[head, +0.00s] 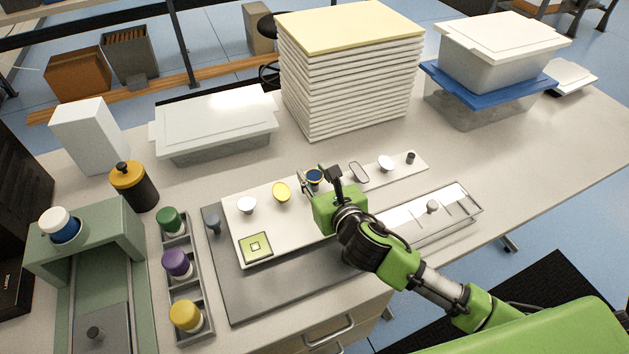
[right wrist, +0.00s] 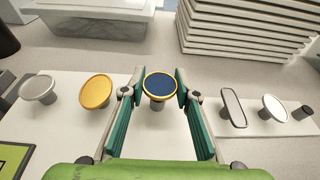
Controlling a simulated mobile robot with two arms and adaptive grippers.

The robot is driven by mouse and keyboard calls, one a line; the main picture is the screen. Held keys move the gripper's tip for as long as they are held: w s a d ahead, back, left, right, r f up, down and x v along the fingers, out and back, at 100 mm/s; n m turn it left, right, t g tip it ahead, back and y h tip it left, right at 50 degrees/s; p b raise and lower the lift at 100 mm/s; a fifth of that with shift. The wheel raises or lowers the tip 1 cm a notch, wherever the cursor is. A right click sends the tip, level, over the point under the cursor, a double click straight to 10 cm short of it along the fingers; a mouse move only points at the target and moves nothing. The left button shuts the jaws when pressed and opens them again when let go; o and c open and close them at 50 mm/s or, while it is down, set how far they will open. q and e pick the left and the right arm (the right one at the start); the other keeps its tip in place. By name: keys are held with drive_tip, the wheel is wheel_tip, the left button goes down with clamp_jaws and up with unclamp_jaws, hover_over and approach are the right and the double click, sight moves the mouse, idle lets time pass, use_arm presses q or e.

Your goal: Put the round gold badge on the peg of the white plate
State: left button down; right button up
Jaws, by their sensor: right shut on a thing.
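A round gold badge (head: 281,191) sits slightly tilted on a short post in the row on the white plate (head: 290,226); it also shows in the right wrist view (right wrist: 97,91). To its right is a round dark-blue badge with a gold rim (right wrist: 160,86). My right gripper (right wrist: 157,88) has its fingers on either side of this blue badge and is shut on it. In the head view, my right gripper (head: 323,178) partly hides that badge. A bare dark peg (head: 410,157) stands at the row's right end. My left gripper is not in view.
White round, grey oblong (head: 359,171) and white oval (head: 386,163) badges share the row. A green square (head: 256,247) lies at the front left. A tall white stack (head: 350,75) and lidded bin (head: 214,125) stand behind. A clear tray (head: 470,212) lies right.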

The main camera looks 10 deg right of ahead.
drive_tip(key=shift+f, duration=0.65)
drive_tip(key=shift+f, duration=0.2)
drive_tip(key=o, duration=0.8)
drive_tip(key=shift+s+r, duration=0.1)
drive_tip(key=shift+r, duration=0.15)
drive_tip(key=v, duration=1.2)
